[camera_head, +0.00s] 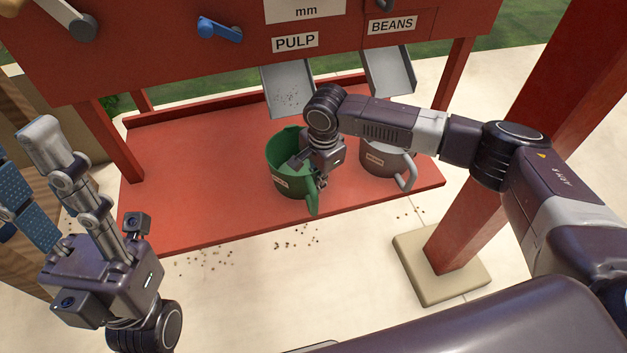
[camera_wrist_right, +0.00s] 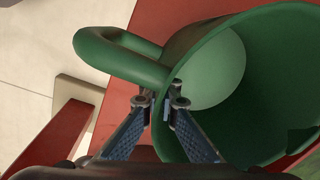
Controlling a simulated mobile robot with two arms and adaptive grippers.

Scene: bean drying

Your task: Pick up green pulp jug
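The green pulp jug (camera_head: 283,152) stands upright on the red platform below the PULP chute, its handle toward me. In the right wrist view the jug (camera_wrist_right: 285,60) fills the right side, its handle at upper left. My right gripper (camera_head: 321,183) is at the jug's rim beside the handle. In the right wrist view the right gripper (camera_wrist_right: 160,104) has its fingers drawn close together, one outside the jug's wall and one inside, with the wall between them. My left gripper (camera_head: 18,207) is at the left edge, empty, its blue fingers apart and partly cut off.
A grey beans jug (camera_head: 378,162) stands right of the green jug, close to my right gripper. The pulp chute (camera_head: 287,90) and the beans chute (camera_head: 391,72) hang above the platform (camera_head: 180,200). A red post (camera_head: 470,225) stands at right. Beans lie scattered on the pale floor.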

